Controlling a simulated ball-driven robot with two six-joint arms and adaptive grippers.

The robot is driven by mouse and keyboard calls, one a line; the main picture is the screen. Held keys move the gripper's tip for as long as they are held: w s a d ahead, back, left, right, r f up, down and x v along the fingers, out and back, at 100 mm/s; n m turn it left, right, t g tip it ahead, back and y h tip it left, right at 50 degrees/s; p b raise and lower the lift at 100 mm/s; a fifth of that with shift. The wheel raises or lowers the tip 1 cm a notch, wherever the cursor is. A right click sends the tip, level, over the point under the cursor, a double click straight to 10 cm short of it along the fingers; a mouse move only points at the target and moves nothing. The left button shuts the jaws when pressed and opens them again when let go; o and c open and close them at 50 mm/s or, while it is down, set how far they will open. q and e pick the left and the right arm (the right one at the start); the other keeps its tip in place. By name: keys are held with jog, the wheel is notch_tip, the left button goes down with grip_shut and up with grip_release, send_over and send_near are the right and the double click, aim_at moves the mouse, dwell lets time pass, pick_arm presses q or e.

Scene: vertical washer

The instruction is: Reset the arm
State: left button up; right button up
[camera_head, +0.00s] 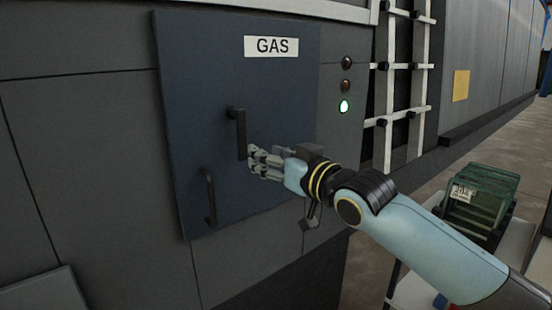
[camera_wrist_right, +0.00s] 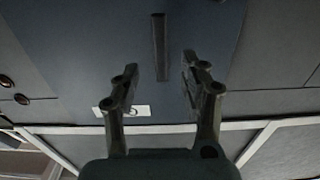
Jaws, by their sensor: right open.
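My right arm (camera_head: 415,235) reaches in from the lower right in the head view. Its gripper (camera_head: 256,160) is just right of the upper black handle (camera_head: 236,134) on the dark blue GAS panel (camera_head: 200,60). In the right wrist view the gripper (camera_wrist_right: 160,75) is open with nothing between its fingers. The handle (camera_wrist_right: 160,48) shows beyond the fingertips there, roughly in line with the gap. I cannot tell whether a finger touches it. My left gripper is not in view.
A second black handle (camera_head: 210,196) is lower left on the panel. A green lamp (camera_head: 344,106) glows below two dark ones. A white ladder-like frame (camera_head: 421,80) stands right of the panel. Green crates (camera_head: 483,190) sit on a white cart (camera_head: 415,292) at the right, behind my arm.

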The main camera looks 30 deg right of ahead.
jog(key=shift+s, duration=1.05)
jog(key=shift+d, duration=0.1)
jog(key=s+d+f+m+g+h+b, duration=0.1)
jog(key=s+f+g+b, duration=0.25)
jog(key=f, duration=1.35)
jog(key=s+d+f+g+b, duration=0.15)
jog(key=s+f+b, duration=0.35)
jog(key=f, duration=1.1)
jog(key=s+d+f+m+g+h+b, duration=0.1)
jog(key=s+f+g+b, duration=0.25)
jog(key=f, duration=1.35)
jog(key=s+a+f+g+b, duration=0.2)
jog(key=s+f+g+b, duration=0.3)
jog(key=s+f, duration=1.45)
jog(key=s+a+f+g, duration=0.1)
jog(key=s+f+g, duration=0.1)
jog(key=s, duration=0.7)
jog(key=s+f+n+g, duration=0.1)
jog(key=s+f, duration=0.4)
jog(key=s, duration=0.4)
jog(key=shift+a+f+n+g+b, duration=0.15)
jog(key=shift+a+n+g+b, duration=0.15)
jog(key=shift+a+g+b, duration=0.1)
